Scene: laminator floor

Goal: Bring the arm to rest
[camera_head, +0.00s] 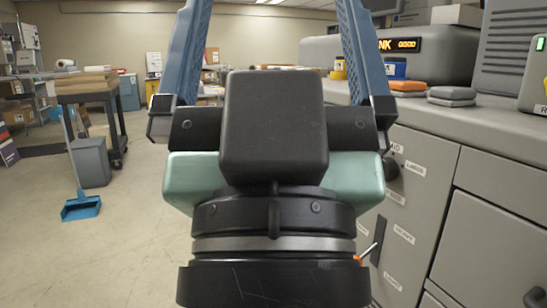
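My gripper (272,30) fills the middle of the head view, with its dark body below and two blue fingers reaching up. The fingers stand wide apart where they show, with nothing between them; their tips are cut off by the top edge. Pale green side pieces flank the dark body. The gripper hides the middle of the floor and part of the counter. Nothing visible is held.
A grey cabinet counter (508,130) runs close along the right, bearing an orange pad (407,86), a grey pad (451,93) and ink containers. At left are a dark cart (88,96), a grey bin (91,163) and a blue dustpan (80,208).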

